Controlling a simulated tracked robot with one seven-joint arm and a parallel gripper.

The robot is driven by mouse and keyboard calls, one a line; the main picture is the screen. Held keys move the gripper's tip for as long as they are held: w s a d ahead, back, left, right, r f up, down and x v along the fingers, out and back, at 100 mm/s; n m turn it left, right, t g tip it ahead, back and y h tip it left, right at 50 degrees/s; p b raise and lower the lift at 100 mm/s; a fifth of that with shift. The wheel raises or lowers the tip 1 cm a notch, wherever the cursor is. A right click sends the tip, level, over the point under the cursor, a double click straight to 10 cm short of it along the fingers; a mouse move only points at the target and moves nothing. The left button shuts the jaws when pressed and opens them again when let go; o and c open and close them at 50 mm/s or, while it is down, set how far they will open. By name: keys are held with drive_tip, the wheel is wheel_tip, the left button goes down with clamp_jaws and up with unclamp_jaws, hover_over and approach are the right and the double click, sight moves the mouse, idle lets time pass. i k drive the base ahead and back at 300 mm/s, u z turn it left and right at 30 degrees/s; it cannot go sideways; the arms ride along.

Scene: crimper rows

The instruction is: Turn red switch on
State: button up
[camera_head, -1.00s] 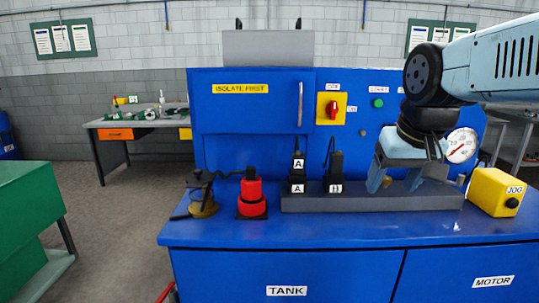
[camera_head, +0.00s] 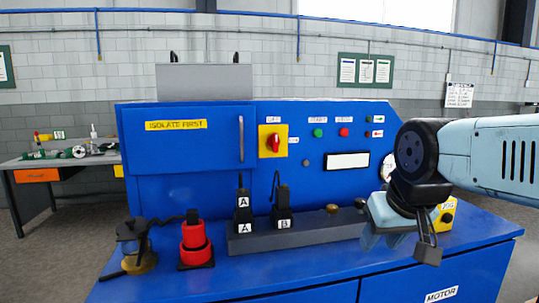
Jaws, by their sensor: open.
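The red switch (camera_head: 275,143) is a rotary knob on a yellow plate (camera_head: 264,131). It is on the front of the blue upright panel, right of the cabinet door. Its handle looks roughly upright; the small label above it is too blurred to read surely. My gripper (camera_head: 399,246) is at the right, fingers pointing down over the bench, open with nothing seen between them. It is apart from the switch, lower and to its right. Nothing covers the switch.
The blue bench (camera_head: 215,283) carries a red stacked piece (camera_head: 196,243), a dark-and-amber device (camera_head: 137,247) and a grey rail (camera_head: 300,236) with black plugs. Green (camera_head: 318,133) and red (camera_head: 344,132) buttons are right of the switch. A yellow box (camera_head: 444,214) stands partly behind my gripper.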

sight(274, 141)
drive_tip(key=z, duration=0.15)
drive_tip(key=k, duration=1.2)
drive_tip(key=u, duration=0.4)
